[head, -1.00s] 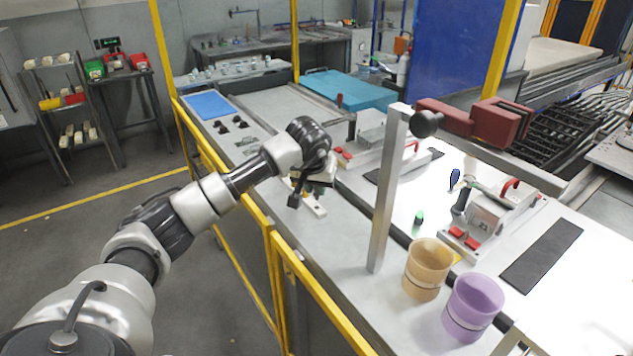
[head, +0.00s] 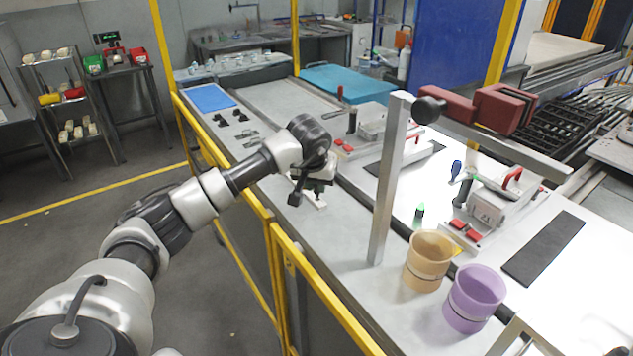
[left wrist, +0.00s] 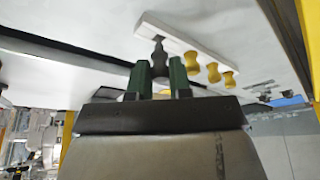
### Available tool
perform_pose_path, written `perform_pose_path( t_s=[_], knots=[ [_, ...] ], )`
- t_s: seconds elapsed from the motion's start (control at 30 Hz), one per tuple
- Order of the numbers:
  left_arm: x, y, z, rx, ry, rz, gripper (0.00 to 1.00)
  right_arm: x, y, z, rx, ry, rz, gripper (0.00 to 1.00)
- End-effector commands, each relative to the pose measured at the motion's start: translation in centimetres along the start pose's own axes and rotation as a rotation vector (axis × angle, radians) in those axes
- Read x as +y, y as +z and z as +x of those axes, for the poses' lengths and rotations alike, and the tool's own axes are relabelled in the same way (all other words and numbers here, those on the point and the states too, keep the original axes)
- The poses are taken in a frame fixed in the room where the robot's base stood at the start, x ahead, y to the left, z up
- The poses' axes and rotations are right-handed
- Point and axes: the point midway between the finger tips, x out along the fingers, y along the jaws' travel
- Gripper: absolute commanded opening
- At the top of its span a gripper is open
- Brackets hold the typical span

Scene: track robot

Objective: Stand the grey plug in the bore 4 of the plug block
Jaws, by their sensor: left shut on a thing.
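The plug block is a pale strip (left wrist: 190,42) on the bench in the left wrist view. Several yellow waisted plugs (left wrist: 213,72) stand along it. The dark grey plug (left wrist: 159,57) is between the green fingers of my left gripper (left wrist: 161,80), in line with the yellow plugs near one end of the block. I cannot tell whether its end is inside a bore or just above it. In the head view my left gripper (head: 297,193) is low over the bench, and only a bit of the plug block (head: 319,204) shows beside it.
A metal post (head: 387,190) stands right of my left arm. An orange cup (head: 428,262) and a purple cup (head: 474,300) stand near the front. A yellow guard rail (head: 318,300) runs along the bench edge. Fixtures with red pads (head: 466,230) stand farther right.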

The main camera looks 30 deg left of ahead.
Motion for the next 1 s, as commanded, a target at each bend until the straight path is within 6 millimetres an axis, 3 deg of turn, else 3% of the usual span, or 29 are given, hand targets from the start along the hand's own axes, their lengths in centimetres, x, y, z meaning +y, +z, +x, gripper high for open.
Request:
perform_pose_path(
  t_s=[1.0],
  knots=[
    [-0.05, 0.15, 0.47, 0.0, 0.0, 0.0, 0.0, 0.38, 0.05, 0.4, 0.0, 0.005, -0.002, 0.43]
  ],
)
